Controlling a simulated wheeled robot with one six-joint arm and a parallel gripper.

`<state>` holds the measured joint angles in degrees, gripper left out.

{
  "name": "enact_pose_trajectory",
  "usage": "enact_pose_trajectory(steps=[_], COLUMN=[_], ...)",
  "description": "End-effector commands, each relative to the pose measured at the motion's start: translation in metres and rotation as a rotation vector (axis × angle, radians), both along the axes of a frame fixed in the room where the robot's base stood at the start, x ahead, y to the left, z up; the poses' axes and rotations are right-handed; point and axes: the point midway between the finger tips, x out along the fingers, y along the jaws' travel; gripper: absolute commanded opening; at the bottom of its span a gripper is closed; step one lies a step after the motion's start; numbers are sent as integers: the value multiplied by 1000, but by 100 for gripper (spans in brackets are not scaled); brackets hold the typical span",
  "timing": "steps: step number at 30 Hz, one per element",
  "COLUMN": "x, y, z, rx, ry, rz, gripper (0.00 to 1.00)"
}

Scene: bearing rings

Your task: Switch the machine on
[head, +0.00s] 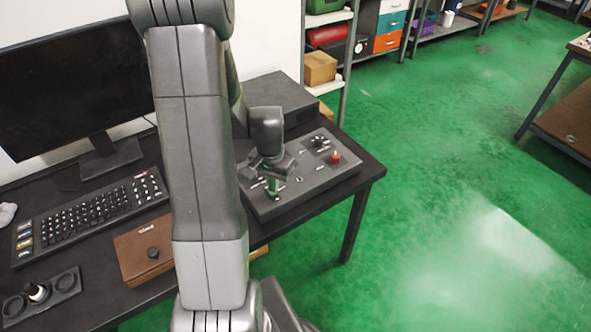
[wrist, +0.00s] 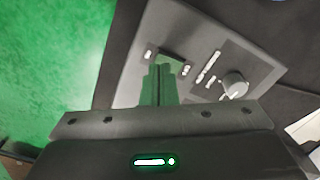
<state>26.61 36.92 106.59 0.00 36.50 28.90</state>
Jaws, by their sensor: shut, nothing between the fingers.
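The machine's grey control panel (head: 312,190) lies on the dark desk, at its right end. It carries a red button (head: 335,157) and a black knob (head: 317,141) on its right part. In the wrist view, the shut greenish fingers (wrist: 158,72) reach to a dark green rectangular switch (wrist: 172,57) between white marks. The fingers overlap it in the picture; I cannot tell if they touch it. A round grey knob (wrist: 234,84) sits to the right on the panel.
A monitor (head: 75,82) and a keyboard (head: 90,215) occupy the desk's left side. A brown box with a knob (head: 140,245) stands before the keyboard. A grey box (head: 278,92) stands behind the panel. Green floor (head: 450,190) is open to the right.

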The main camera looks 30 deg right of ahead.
Motion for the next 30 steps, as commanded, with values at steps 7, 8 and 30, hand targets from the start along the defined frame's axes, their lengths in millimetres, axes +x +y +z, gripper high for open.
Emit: enact_pose_trajectory(steps=[7, 8, 30], x=[0, 0, 0], y=[0, 0, 0], z=[-3, -4, -15], rx=[0, 0, 0], ry=[0, 0, 0], rz=[0, 0, 0], gripper=[0, 0, 0])
